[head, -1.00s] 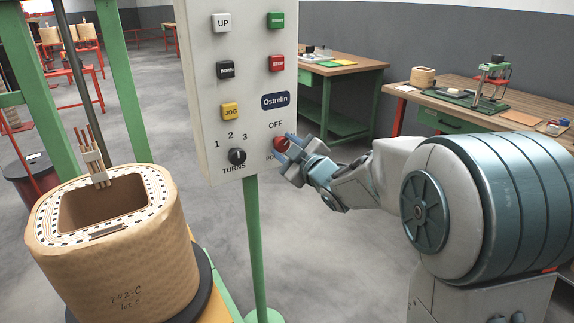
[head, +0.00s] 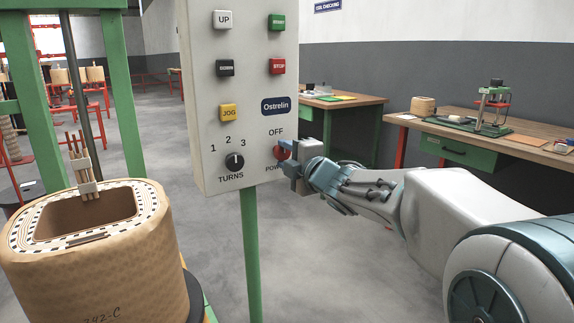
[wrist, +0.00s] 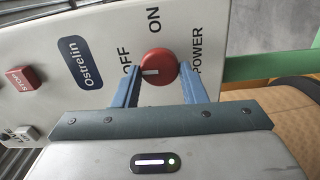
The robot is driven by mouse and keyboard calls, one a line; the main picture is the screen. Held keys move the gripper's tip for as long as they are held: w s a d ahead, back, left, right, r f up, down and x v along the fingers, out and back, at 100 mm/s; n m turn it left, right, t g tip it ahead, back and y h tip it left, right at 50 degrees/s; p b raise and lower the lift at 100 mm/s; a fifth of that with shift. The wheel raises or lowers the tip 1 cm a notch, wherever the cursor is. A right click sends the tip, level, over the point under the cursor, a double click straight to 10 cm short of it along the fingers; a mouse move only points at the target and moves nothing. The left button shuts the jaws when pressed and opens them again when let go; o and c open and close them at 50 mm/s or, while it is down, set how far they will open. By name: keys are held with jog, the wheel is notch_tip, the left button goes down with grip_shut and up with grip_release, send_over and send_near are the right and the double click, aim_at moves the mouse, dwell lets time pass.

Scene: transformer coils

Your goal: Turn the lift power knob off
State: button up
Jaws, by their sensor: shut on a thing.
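The lift power knob (head: 279,153) is a round red knob on the lower right of the white control panel (head: 206,105). It also shows in the wrist view (wrist: 158,64), with its white mark pointing left at the word OFF. The words ON and POWER are printed around it. My gripper (head: 288,158) is at the panel face, shut on the knob. In the wrist view my two fingers (wrist: 160,76) stand on either side of it. In the head view the fingers hide part of the knob and of the word POWER.
The panel also carries a black TURNS knob (head: 235,161), a yellow JOG button (head: 228,112), a red STOP button (head: 277,66) and others. A green post (head: 252,240) holds it up. A large wrapped coil (head: 110,265) stands at left. Workbenches (head: 475,135) stand behind.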

jog(key=shift+n, duration=0.3)
dwell(0.4)
jog(key=o, duration=1)
jog(key=p+v, duration=0.2)
jog(key=v, duration=1.1)
jog(key=shift+s+d, duration=0.25)
jog(key=shift+s, duration=0.05)
